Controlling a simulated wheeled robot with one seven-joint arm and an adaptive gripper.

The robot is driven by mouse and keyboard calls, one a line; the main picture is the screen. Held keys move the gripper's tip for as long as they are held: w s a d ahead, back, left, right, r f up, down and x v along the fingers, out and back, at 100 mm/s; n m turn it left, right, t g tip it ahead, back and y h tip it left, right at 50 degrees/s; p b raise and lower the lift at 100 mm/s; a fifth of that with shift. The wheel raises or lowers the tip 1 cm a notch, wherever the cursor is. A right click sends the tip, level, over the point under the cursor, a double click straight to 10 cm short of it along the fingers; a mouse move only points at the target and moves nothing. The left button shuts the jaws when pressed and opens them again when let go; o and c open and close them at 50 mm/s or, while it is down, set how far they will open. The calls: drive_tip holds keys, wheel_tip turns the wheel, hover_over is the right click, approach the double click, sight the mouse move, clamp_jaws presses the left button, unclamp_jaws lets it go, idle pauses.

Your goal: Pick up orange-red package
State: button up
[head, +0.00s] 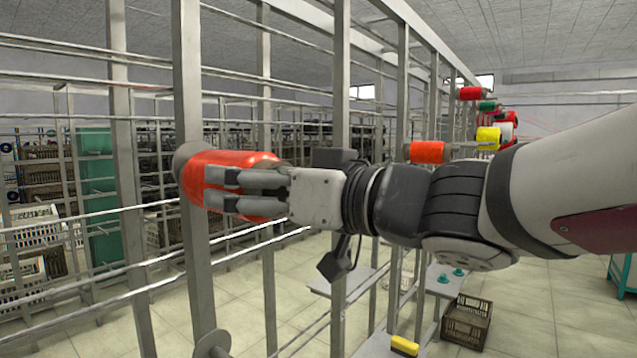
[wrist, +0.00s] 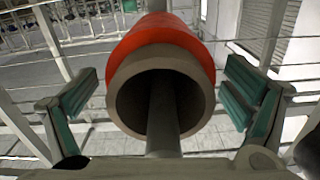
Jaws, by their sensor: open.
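The orange-red package (head: 240,160) is a spool on the metal rack at the left of the head view, against an upright post. In the wrist view the orange-red package (wrist: 203,50) shows end-on, with its grey-brown hollow core facing me and a grey rod running through the core. My gripper (head: 222,190) is open, with its fingers beside the package in the head view. In the wrist view my gripper (wrist: 165,95) has one green-padded finger on each side of the package, with gaps between. The package's far end is hidden.
Another orange package (head: 428,152) and a yellow one (head: 488,138) hang farther along the rack. Upright posts (head: 190,110) and horizontal rails stand close around my gripper. A brown crate (head: 467,322) sits on the floor at the lower right. A yellow item (head: 404,345) lies on a low shelf.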

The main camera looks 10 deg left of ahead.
drive_tip(key=shift+w+a, duration=0.15)
drive_tip(key=shift+a, duration=0.2)
drive_tip(key=shift+c, duration=0.4)
drive_tip(key=c, duration=1.3)
drive_tip(key=shift+c, duration=0.2)
